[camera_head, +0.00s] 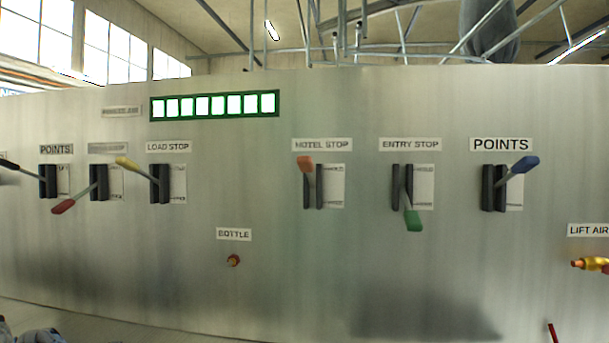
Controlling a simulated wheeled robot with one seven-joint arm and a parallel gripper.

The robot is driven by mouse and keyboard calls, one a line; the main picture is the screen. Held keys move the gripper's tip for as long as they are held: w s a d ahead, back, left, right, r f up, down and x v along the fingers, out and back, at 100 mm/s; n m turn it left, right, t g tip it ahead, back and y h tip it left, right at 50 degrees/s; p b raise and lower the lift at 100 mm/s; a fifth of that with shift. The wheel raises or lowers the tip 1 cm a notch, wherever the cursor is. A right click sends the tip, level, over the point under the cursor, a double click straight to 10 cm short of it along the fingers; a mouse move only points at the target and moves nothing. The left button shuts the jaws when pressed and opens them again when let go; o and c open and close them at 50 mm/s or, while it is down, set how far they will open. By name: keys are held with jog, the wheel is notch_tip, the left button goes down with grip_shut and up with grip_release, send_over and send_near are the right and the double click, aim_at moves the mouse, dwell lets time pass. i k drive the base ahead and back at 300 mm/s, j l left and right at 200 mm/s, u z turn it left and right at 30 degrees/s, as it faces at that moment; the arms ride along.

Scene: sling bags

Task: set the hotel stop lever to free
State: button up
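The hotel stop lever (305,164) has an orange handle and stands on a grey metal panel, under a label that seems to read HOTEL STOP (322,145). Its handle points up, at the top of a dark slotted bracket (320,188). A white plate (337,186) with small print sits to the right of the slot. The print is too small to read, so I cannot tell which end is marked free. My gripper is not in view.
The entry stop lever (413,220), green, points down to the right. A blue-handled points lever (524,164) is farther right. The load stop lever (127,164), yellow, and a red lever (64,206) are left. A bottle knob (233,260) and brass lift air valve (590,264) sit lower.

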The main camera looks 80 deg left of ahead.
aim_at(306, 164)
jog(key=u, duration=2.45)
